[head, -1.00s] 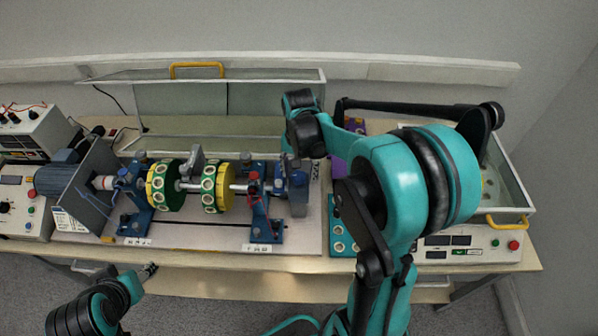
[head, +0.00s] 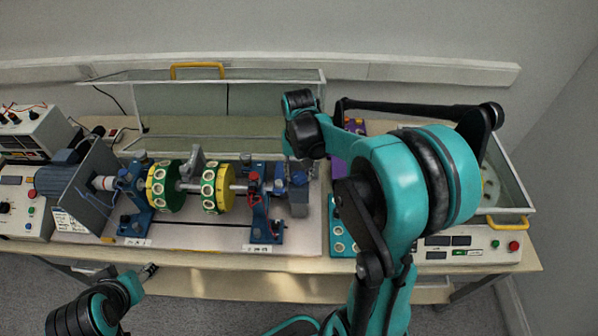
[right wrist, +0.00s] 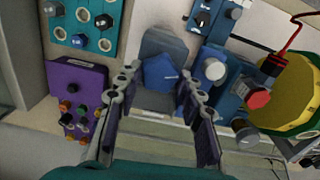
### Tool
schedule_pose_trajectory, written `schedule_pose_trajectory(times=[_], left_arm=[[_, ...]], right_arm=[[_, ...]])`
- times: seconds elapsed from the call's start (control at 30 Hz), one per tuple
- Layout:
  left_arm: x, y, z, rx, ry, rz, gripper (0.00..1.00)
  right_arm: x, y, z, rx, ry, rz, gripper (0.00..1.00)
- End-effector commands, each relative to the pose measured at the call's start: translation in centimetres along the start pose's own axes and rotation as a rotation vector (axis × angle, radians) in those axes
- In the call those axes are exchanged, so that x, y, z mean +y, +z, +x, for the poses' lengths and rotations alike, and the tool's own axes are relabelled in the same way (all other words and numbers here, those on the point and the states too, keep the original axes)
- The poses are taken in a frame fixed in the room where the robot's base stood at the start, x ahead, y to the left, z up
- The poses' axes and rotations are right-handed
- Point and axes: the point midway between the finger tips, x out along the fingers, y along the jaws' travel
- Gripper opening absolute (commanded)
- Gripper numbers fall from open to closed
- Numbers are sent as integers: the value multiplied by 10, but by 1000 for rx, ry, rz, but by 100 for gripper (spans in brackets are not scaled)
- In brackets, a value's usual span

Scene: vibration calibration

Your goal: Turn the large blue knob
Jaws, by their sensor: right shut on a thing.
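The large blue knob (right wrist: 160,72) sits on a grey block (right wrist: 163,46) and shows between the fingertips of my right gripper (right wrist: 160,79) in the right wrist view. The right gripper is shut on the knob, one finger at each side. In the head view the knob (head: 298,179) shows at the right end of the rotor rig, and the right gripper (head: 302,168) is partly hidden by my own wrist. My left gripper (head: 149,271) is low at the left, in front of the table edge and away from the rig. Its fingers are too small to judge.
The shaft with green and yellow discs (head: 217,188) lies left of the knob. A red knob (right wrist: 258,98) and blue bearing stand are close by. A purple box (right wrist: 76,90) and teal panel (right wrist: 85,24) are on the other side. A clear cover (head: 185,105) stands open behind.

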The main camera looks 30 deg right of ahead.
Motion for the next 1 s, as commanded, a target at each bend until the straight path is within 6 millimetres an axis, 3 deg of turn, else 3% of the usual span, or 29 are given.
schedule_pose_trajectory(times=[0.33, 0.87, 0.9, 0.97, 1.0], left_arm=[[0, 0, 0, 0, 0, 0, 50], [0, 0, 0, 0, 0, 0, 50], [0, 0, 0, 0, 0, 0, 50], [0, 0, 0, 0, 0, 0, 50], [0, 0, 0, 0, 0, 0, 50]], right_arm=[[0, 1, 0, -1, 0, -163, 9], [0, 1, 1, -2, 0, -198, 9], [0, 1, 1, -2, 0, -198, 41], [0, 1, 1, -2, 0, -197, 56], [0, 1, 1, -1, 0, -197, 59]])
